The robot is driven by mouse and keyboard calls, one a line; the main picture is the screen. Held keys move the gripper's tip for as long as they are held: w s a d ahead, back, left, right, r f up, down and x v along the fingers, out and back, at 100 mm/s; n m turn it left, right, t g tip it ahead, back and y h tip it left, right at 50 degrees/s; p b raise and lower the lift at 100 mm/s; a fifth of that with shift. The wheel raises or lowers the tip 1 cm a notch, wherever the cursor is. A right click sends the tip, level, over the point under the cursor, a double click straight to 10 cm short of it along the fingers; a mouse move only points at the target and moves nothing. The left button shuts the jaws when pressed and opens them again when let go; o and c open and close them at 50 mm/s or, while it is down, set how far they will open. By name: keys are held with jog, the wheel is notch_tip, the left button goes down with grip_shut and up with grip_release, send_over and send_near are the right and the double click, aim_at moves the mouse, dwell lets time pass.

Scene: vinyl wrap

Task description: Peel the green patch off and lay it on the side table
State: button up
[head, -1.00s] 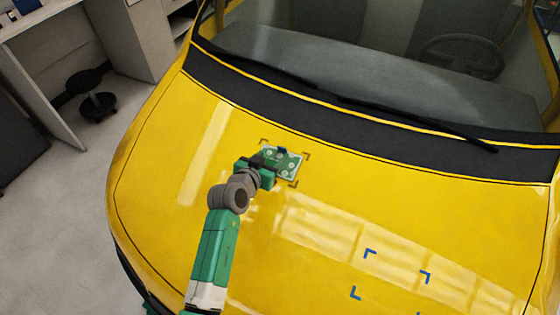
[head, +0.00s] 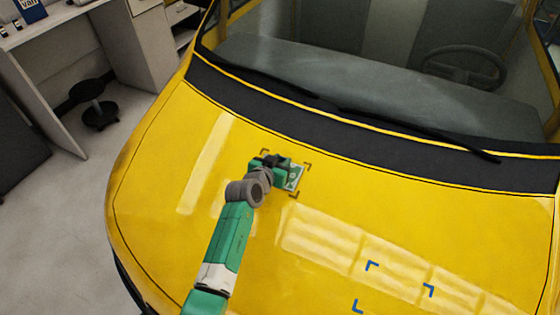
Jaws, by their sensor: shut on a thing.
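The green patch (head: 295,179) lies on the yellow hood inside dark corner marks. It has a pale edge and light markings. My gripper (head: 278,163) is at the patch's upper left part and shut on it. The gripper and wrist cover much of the patch, and only its right side shows. I cannot tell whether any edge is lifted off the hood. The side table is not clearly identifiable; a pale desk (head: 40,28) stands at the upper left.
Blue corner marks (head: 372,266) frame a bare area of the hood (head: 330,235) at the lower right. The windshield and black wiper (head: 420,133) lie behind the patch. A dark stool (head: 100,113) stands on the floor by the desk.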

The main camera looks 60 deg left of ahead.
jog(key=o, duration=0.3)
grip_shut()
jog(key=shift+s+d+r+p, duration=0.15)
jog(key=shift+r+p, duration=0.25)
jog(key=shift+r, duration=0.2)
notch_tip(320, 180, up, 7)
jog(key=s+p, duration=0.1)
jog(key=p, duration=0.4)
jog(key=shift+s+d+p, duration=0.25)
jog(key=shift+d+p, duration=0.1)
jog(key=shift+p, duration=0.05)
jog(key=shift+d+f, duration=0.1)
dwell(0.5)
